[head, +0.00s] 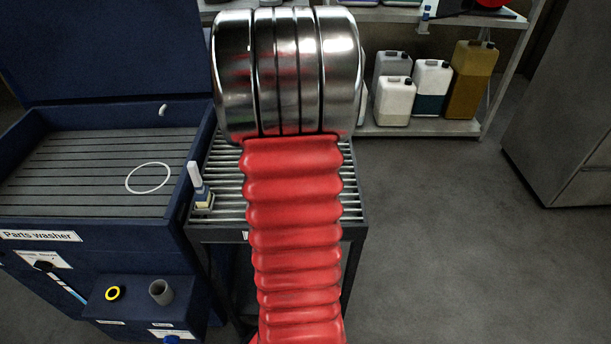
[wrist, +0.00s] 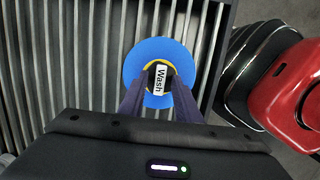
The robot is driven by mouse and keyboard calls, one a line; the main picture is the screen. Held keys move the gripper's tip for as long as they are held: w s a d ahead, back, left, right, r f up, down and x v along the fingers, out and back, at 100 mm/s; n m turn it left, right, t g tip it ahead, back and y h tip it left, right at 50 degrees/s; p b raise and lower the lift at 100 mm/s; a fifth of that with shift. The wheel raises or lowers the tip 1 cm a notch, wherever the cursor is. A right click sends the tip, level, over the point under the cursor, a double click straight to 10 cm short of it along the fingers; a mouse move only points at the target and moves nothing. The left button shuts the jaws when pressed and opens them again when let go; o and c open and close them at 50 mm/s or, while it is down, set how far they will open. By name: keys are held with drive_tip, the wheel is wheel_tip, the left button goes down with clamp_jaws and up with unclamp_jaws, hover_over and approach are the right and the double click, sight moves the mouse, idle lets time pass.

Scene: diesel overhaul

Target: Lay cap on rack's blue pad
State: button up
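In the wrist view a dark cap (wrist: 160,76) with a white label reading "Wash" sits between the two fingertips of my gripper (wrist: 160,82). The fingers lean in close on both sides of the cap and look shut on it. A round blue pad (wrist: 133,62) lies beneath, on the metal bars of the rack (wrist: 100,45). The cap appears over the pad's middle, with a yellow ring around it. I cannot tell whether it touches the pad. In the head view my arm hides the gripper, cap and pad; the rack (head: 355,214) shows on both sides.
A small white-handled item (head: 201,188) stands on the rack's left side. The blue parts washer (head: 95,225) adjoins at left, with a white ring (head: 148,178) on its slatted top. Several jugs (head: 432,88) stand on a shelf behind. The floor at right is clear.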

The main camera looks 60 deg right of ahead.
drive_tip(key=shift+o, duration=0.3)
drive_tip(key=shift+r, duration=0.1)
wheel_tip(320, 180, up, 13)
drive_tip(key=w+a, duration=0.1)
drive_tip(key=w, duration=0.1)
drive_tip(key=shift+w+r, duration=0.15)
drive_tip(key=shift+w, duration=0.05)
drive_tip(key=shift+a, duration=0.15)
drive_tip(key=w+a+r+m+t, duration=0.1)
drive_tip(key=w+a, duration=0.2)
drive_tip(key=a, duration=0.4)
drive_tip(key=w+a+r+m+t+h, duration=0.1)
drive_tip(key=w+a, duration=0.2)
drive_tip(key=a, duration=0.4)
drive_tip(key=w+a+r+t, duration=0.1)
drive_tip(key=w+a+t, duration=0.15)
drive_tip(key=a, duration=0.45)
drive_tip(key=s+a+f+m+t+y, duration=0.1)
drive_tip(key=a, duration=0.9)
drive_tip(key=s+a+f+m+t+y, duration=0.1)
drive_tip(key=s+a+m+t, duration=0.1)
drive_tip(key=a, duration=0.8)
drive_tip(key=shift+s+a+f, duration=0.3)
